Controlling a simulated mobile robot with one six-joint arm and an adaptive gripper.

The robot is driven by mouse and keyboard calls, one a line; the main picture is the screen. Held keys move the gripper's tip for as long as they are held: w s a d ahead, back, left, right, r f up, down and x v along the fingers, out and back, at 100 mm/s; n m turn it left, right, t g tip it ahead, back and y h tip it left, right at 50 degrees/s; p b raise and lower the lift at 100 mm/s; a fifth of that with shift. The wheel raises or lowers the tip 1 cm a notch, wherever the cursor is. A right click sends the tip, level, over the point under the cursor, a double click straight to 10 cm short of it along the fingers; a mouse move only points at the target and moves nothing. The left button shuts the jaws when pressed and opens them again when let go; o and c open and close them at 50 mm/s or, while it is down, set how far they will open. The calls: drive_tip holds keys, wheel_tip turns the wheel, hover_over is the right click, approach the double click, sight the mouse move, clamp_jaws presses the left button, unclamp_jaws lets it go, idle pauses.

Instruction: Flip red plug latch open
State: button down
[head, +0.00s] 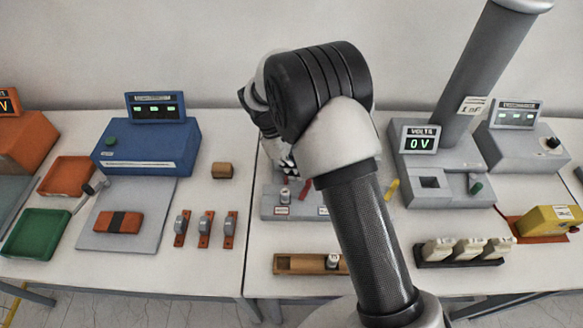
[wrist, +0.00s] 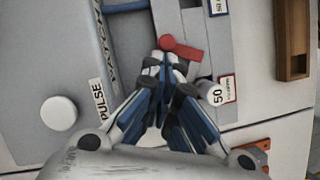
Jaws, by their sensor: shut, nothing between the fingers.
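The red latch (wrist: 186,52) shows in the wrist view as a flat red piece with a round end, just beyond my fingertips. My gripper (wrist: 165,64) is shut and empty, its tips right beside the latch; I cannot tell whether they touch it. In the head view my gripper (head: 286,162) is low over the back of a grey panel (head: 270,208), partly hidden by my arm. Red pieces show beside it, one of them (head: 284,170) close to the fingers. A white plug marked 50 (wrist: 211,93) stands to the right of the fingers in the wrist view.
A blue box (head: 150,148) stands left in the head view, and a grey volt meter unit (head: 440,180) reading 0 V stands right. A wooden tray (head: 295,265) lies in front of the panel. A yellow lever (head: 391,188) shows right of my arm.

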drive_tip(key=shift+d+m, duration=0.25)
drive_tip(key=shift+m, duration=0.25)
drive_tip(key=shift+s+a, duration=0.1)
drive_tip(key=shift+a, duration=0.05)
drive_tip(key=shift+s+a+p, duration=0.3)
drive_tip(key=shift+s+a, duration=0.1)
drive_tip(key=shift+s, duration=0.05)
drive_tip(key=v, duration=1.2)
drive_tip(key=shift+w, duration=0.25)
drive_tip(key=shift+d, duration=0.1)
